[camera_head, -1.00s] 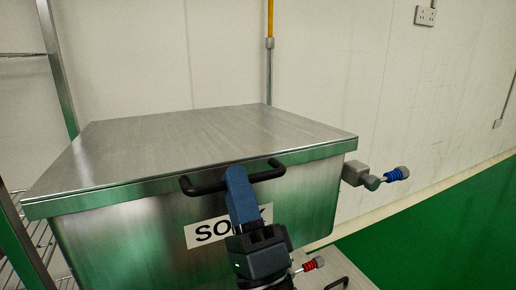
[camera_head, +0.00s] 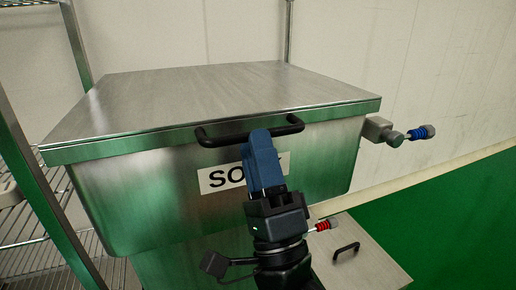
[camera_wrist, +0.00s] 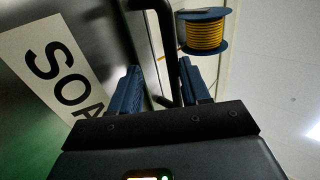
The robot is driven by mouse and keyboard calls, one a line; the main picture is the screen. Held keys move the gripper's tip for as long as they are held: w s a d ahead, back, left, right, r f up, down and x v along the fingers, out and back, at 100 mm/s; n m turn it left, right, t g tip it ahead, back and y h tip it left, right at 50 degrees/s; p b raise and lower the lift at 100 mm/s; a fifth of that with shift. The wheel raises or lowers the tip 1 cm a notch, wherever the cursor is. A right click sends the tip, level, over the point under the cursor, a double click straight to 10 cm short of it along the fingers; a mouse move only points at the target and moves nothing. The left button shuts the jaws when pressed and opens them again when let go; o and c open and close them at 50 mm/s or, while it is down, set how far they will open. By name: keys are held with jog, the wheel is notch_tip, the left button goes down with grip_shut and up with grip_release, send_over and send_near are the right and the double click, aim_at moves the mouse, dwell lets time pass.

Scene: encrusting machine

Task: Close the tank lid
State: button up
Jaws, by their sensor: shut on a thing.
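The tank lid (camera_head: 220,95) is a flat brushed-metal plate that lies level over the metal tank (camera_head: 130,205), with no gap that I can make out along its front edge. A black bar handle (camera_head: 222,138) sticks out from the lid's front edge; it also shows in the wrist view (camera_wrist: 167,30). My gripper (camera_head: 258,138) has its blue fingers at this handle from the front and is shut on it. In the wrist view the bar passes between the two fingers. My gripper partly covers the label (camera_head: 215,180) on the tank front.
A blue-ended valve (camera_head: 420,132) juts from the tank's right side. A red fitting (camera_head: 325,225) and a lower panel with a black handle (camera_head: 346,248) are below right. A wire rack (camera_head: 35,225) stands close at left. A yellow spool (camera_wrist: 203,35) shows in the wrist view.

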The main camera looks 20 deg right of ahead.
jog(key=shift+o, duration=0.2)
jog(key=shift+w+f, duration=0.2)
jog(key=shift+f, duration=0.25)
jog(key=shift+a, duration=0.1)
jog(key=v, duration=0.7)
jog(key=shift+s+p, duration=0.35)
jog(key=shift+s, duration=0.1)
jog(key=shift+r, duration=0.1)
jog(key=s+d+f+n+g, duration=0.35)
jog(key=s+f+n, duration=0.2)
jog(key=s, duration=0.35)
jog(key=s+d+f+n+g, duration=0.2)
jog(key=s+f+n+g, duration=0.3)
jog(key=s, duration=0.5)
jog(key=s+d+f+n+g, duration=0.3)
jog(key=s+f+n+g, duration=0.1)
jog(key=s+n, duration=0.4)
notch_tip(320, 180, up, 32)
jog(key=s+p, duration=0.1)
jog(key=p, duration=3)
jog(key=shift+s+f, duration=0.25)
jog(key=shift+s, duration=0.15)
